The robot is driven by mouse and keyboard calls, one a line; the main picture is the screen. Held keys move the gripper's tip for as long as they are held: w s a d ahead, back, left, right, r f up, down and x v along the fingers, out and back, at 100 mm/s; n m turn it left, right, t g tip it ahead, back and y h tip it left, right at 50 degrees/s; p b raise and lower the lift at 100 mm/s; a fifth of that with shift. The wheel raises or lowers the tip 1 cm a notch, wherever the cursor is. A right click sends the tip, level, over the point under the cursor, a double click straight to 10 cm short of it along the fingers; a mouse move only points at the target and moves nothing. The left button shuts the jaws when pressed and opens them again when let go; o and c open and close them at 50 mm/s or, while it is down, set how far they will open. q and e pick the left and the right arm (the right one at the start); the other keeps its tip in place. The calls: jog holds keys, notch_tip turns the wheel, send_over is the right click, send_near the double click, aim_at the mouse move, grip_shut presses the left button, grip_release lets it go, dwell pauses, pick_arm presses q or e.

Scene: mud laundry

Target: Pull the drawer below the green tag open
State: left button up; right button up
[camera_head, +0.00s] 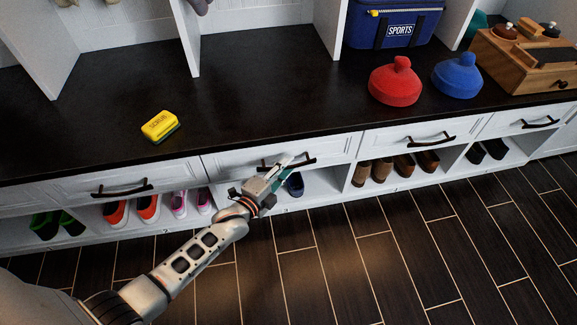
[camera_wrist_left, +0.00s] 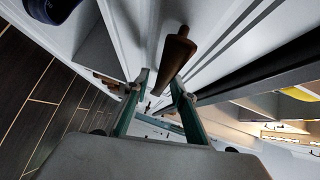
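My left gripper (camera_head: 285,168) is at the black handle (camera_head: 304,160) of the middle white drawer (camera_head: 235,163), over part of that handle. In the left wrist view, its two green-sided fingers (camera_wrist_left: 160,92) are spread apart. The handle, dark brown there (camera_wrist_left: 176,55), lies in line with the gap between them; I cannot tell whether they touch it. The drawer front looks flush with its neighbours, so it appears closed. I cannot make out a green tag in either view. My right gripper is not in view.
Closed drawers flank this one, with handles at left (camera_head: 122,189) and right (camera_head: 432,138). Shoes (camera_head: 147,208) stand in cubbies below. The dark bench top (camera_head: 250,110) holds a yellow sponge (camera_head: 160,125), red (camera_head: 396,82) and blue (camera_head: 458,76) domed objects and a wooden box (camera_head: 520,60). Floor in front is clear.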

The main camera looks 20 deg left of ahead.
pick_arm(q)
jog(key=shift+w, duration=0.35)
grip_shut()
